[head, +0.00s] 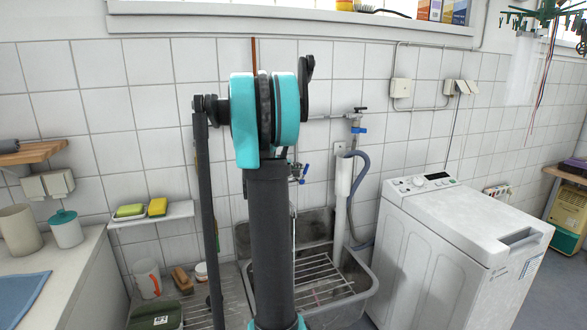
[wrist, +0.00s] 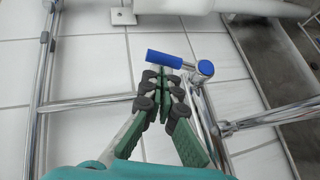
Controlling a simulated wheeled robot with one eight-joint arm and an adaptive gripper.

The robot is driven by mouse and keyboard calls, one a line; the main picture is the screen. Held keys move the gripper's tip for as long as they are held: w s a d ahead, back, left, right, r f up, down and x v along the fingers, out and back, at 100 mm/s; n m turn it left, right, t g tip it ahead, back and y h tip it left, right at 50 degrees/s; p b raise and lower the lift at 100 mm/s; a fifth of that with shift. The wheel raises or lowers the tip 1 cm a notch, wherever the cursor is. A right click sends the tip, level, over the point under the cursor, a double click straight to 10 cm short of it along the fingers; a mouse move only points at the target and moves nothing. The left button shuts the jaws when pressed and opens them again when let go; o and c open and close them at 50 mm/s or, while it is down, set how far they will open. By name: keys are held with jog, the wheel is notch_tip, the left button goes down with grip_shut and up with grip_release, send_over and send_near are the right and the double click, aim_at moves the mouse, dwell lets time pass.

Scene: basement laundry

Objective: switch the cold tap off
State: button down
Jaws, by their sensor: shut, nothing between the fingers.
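The cold tap's blue lever (wrist: 168,58) shows in the wrist view, lying roughly sideways beside a round blue cap (wrist: 205,68) on a chrome body. My gripper (wrist: 164,84) is shut and empty, its fingertips just below the lever in the picture. I cannot tell whether they touch it. In the head view the blue tap handle (head: 302,172) shows just right of my arm, on the tiled wall above the sink. My arm hides my gripper and part of the tap there. A thin pale vertical line hangs below the tap; I cannot tell whether it is water.
A grey sink (head: 372,291) with a wire rack stands below the tap. Chrome pipes (wrist: 42,75) run near my gripper. A blue-handled valve (head: 360,130) and a grey hose (head: 364,175) are to the right, beside a white washing machine (head: 408,255). A soap shelf (head: 152,214) is left.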

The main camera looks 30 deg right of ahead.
dwell(0.4)
jog(key=shift+d+y, duration=0.2)
jog(key=shift+y, duration=0.1)
jog(key=shift+s+d+r+y, duration=0.1)
jog(key=shift+d+y, duration=0.05)
jog(key=shift+y, duration=0.15)
jog(key=shift+s+d+r+m+y, duration=0.1)
jog(key=shift+s+d+m+y, duration=0.15)
jog(key=shift+d+m+y, duration=0.75)
jog(key=s+d+f+m+y, duration=0.1)
jog(key=d+f+m+y, duration=0.1)
jog(key=d+y, duration=0.3)
jog(key=f+y, duration=0.1)
jog(key=y, duration=0.2)
jog(key=shift+m+t+y, duration=0.3)
jog(key=shift+m+t, duration=0.1)
jog(key=shift+s+d+f, duration=0.1)
jog(key=shift+f, duration=0.15)
